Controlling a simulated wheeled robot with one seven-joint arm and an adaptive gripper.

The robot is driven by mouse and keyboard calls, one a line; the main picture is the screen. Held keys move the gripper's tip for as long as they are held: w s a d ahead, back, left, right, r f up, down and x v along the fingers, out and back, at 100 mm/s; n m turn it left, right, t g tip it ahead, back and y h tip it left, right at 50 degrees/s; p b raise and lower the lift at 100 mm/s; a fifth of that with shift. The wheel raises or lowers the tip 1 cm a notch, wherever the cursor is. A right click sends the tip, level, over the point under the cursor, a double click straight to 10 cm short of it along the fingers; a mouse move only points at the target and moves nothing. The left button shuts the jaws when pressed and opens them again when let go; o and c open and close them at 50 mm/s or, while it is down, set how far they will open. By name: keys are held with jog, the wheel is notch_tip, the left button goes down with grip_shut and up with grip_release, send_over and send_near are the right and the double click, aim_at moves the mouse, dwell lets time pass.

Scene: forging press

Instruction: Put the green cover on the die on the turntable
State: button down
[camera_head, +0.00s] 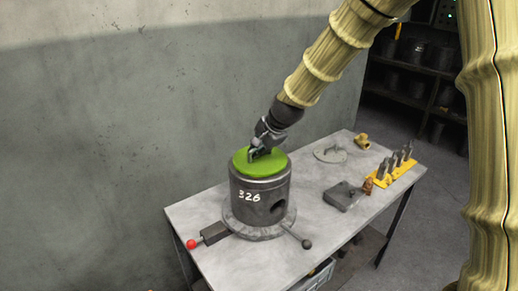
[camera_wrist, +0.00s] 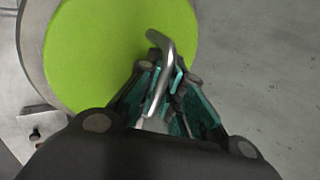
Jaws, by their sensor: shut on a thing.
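The green cover (camera_head: 268,164) is a round disc at the top of the grey die (camera_head: 261,195), a cylinder marked 326. The cover also shows in the wrist view (camera_wrist: 105,55), with a curved metal handle (camera_wrist: 159,60). My gripper (camera_head: 255,152) is shut on that handle, and its fingertips (camera_wrist: 163,92) close around the bar in the wrist view. Whether the cover rests fully on the die or sits slightly above it, I cannot tell. The die stands on the round turntable (camera_head: 240,228) on the grey table. The die's top opening is hidden under the cover.
A lever with a red knob (camera_head: 192,244) and one with a dark knob (camera_head: 306,243) stick out at the turntable. A flat grey disc (camera_head: 329,155), a grey block (camera_head: 342,196) and a yellow rack (camera_head: 394,174) with several metal pieces lie to the right. A wall stands behind.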

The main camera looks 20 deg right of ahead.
jog(key=shift+f, duration=0.1)
jog(key=c, duration=1.9)
grip_release()
jog(key=shift+f, duration=0.1)
jog(key=shift+c, duration=0.2)
jog(key=o, duration=0.4)
jog(key=shift+s+d+r, duration=0.15)
jog(key=shift+r, duration=0.35)
jog(key=b+v, duration=0.2)
jog(key=v, duration=0.9)
jog(key=shift+r, duration=0.25)
